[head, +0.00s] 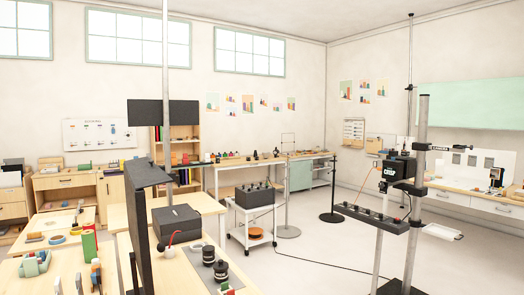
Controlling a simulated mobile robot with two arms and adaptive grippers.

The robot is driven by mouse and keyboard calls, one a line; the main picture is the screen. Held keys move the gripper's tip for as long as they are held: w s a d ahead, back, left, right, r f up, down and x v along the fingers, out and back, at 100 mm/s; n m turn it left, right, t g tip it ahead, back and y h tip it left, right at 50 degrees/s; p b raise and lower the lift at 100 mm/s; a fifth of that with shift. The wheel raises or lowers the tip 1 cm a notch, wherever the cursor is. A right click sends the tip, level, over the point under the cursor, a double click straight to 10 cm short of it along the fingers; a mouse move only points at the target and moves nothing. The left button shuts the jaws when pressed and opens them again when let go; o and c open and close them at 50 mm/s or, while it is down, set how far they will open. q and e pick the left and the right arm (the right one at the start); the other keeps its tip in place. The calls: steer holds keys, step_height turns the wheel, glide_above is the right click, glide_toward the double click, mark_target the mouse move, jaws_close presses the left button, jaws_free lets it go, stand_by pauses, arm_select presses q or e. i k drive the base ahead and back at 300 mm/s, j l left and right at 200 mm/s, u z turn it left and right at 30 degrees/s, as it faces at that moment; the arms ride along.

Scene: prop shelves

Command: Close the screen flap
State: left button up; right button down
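A tall dark panel (138,205) stands upright at the near edge of the left wooden table, seen almost edge-on. It looks like a screen, but I cannot tell which part is its flap. A wide black panel (163,113) shows higher up behind it, by a thin upright pole; I cannot tell whether the two are joined. A dark box (176,224) sits on the table just right of the upright panel. Neither of my grippers is in view.
Black round pieces (208,255) lie on a grey mat right of the panel. A white cart (252,222) carries a dark box. A camera stand (416,190) with a black bar stands at right. A cable crosses the otherwise open middle floor.

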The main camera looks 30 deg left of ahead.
mark_target(142, 166)
steer(key=i+l+z, duration=0.3)
steer(key=i+z, duration=0.15)
steer(key=i, duration=0.25)
steer(key=i+l+z, duration=0.1)
steer(key=i+z, duration=0.35)
steer(key=i, duration=0.3)
steer(key=i+u, duration=0.4)
steer(key=i+l+u, duration=0.15)
steer(key=i+u, duration=0.25)
steer(key=i+l+u, duration=0.25)
steer(key=i+u, duration=0.3)
steer(key=u, duration=0.35)
steer(key=i+l+u, duration=0.1)
steer(key=u, duration=0.4)
steer(key=i+l+u, duration=0.2)
steer(key=u, duration=0.25)
steer(key=i+l+u, duration=0.1)
steer(key=u, duration=0.4)
